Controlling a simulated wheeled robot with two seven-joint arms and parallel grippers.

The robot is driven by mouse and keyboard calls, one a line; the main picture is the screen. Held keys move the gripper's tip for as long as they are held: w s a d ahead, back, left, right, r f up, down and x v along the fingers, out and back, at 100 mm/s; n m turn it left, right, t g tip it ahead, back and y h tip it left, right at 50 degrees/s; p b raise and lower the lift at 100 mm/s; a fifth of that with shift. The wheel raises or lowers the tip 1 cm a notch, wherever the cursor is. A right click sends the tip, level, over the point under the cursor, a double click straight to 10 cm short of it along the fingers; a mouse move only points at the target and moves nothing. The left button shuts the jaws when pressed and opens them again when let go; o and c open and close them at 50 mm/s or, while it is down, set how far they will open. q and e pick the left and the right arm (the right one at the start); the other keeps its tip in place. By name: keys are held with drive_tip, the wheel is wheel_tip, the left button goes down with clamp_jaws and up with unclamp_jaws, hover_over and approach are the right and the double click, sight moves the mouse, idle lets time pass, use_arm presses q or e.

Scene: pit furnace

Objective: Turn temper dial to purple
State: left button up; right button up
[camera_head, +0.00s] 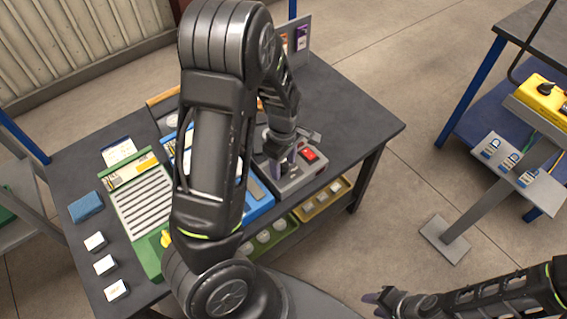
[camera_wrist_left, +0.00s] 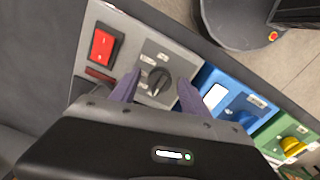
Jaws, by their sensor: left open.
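A dark round knob (camera_wrist_left: 158,82) with a light pointer mark sits on a grey control box (camera_wrist_left: 120,28) with small labels around it, too small to read. I cannot tell for sure that it is the temper dial. My left gripper (camera_wrist_left: 159,88) is open, its two purple fingers on either side of the knob; contact cannot be told. In the head view my left gripper (camera_head: 286,163) is over the grey box, and my arm hides much of the bench. My right gripper (camera_head: 372,299) is far from the bench at the lower right, its finger opening unclear.
A red rocker switch (camera_wrist_left: 103,46) is beside the knob. A small board (camera_head: 302,38) with orange and purple cards stands behind. The bench's right end is clear.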

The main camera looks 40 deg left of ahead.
use_arm(q)
clamp_jaws()
idle(0.5)
